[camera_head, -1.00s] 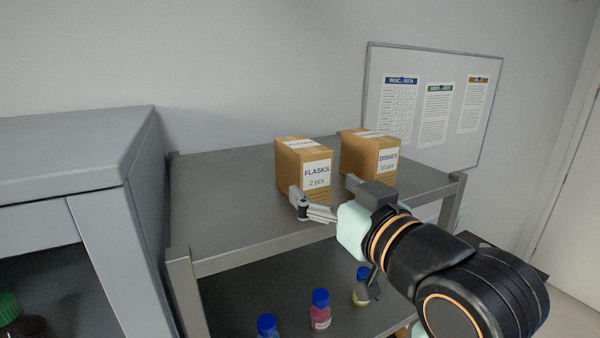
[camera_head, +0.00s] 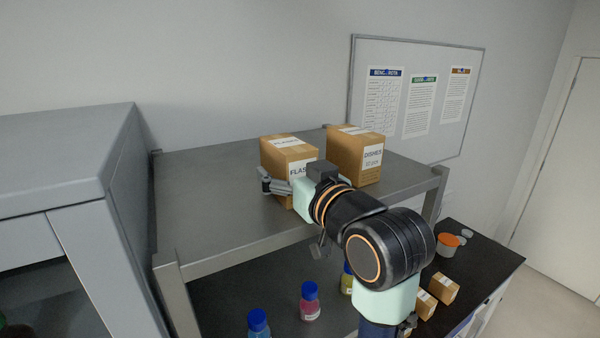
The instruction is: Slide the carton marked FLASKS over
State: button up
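The brown FLASKS carton (camera_head: 287,157) stands upright on the grey shelf's top (camera_head: 215,205), near its middle. Its label is partly covered by my gripper. My gripper (camera_head: 291,178) is in front of this carton, with one grey finger spread out at the carton's lower left front edge. The other finger is mostly hidden by the wrist, but the spread looks open. I cannot tell whether the finger touches the carton. The DISHES carton (camera_head: 352,153) stands just to the right and slightly behind.
A large grey cabinet (camera_head: 65,150) stands left of the shelf. Bottles with blue caps, one pink (camera_head: 310,303), stand on the lower level. Small cartons (camera_head: 443,289) and an orange-lidded tub (camera_head: 447,244) sit on the dark bench at right. The shelf top left of FLASKS is clear.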

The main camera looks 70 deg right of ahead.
jog(key=shift+w+d, duration=0.2)
